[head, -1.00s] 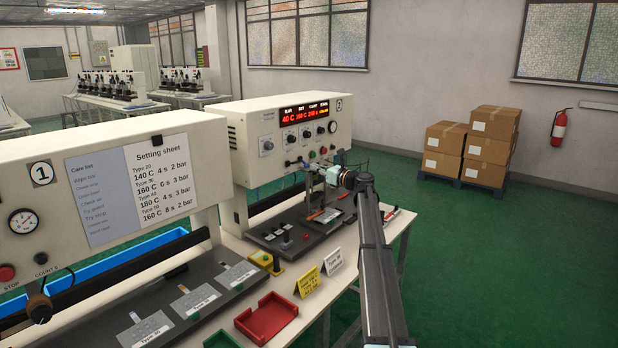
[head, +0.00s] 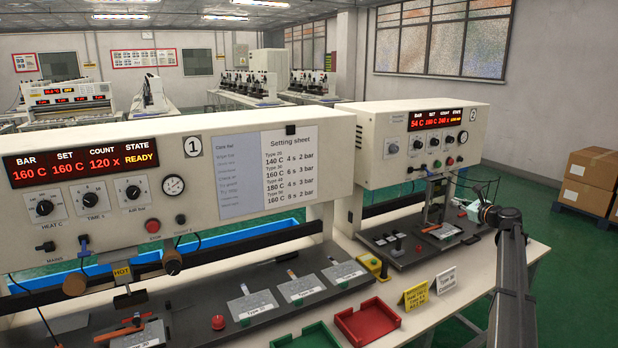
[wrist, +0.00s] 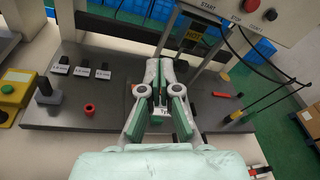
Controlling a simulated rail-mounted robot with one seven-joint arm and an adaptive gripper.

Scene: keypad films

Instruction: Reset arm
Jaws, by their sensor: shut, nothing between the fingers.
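My gripper (head: 487,213) is at the end of my arm (head: 512,270), in front of machine 2 (head: 420,140) at the right of the head view. In the wrist view my gripper (wrist: 160,80) is shut and empty, pointing over the machine's dark base plate (wrist: 110,105). Whether the fingers touch anything below is unclear.
Machine 1 (head: 250,180) stands at the left with a READY display. A red tray (head: 368,322), yellow sign (head: 414,296) and white sign (head: 443,280) stand on the front of the bench. Boxes (head: 590,180) are stacked at the right. Green floor is free beyond the bench.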

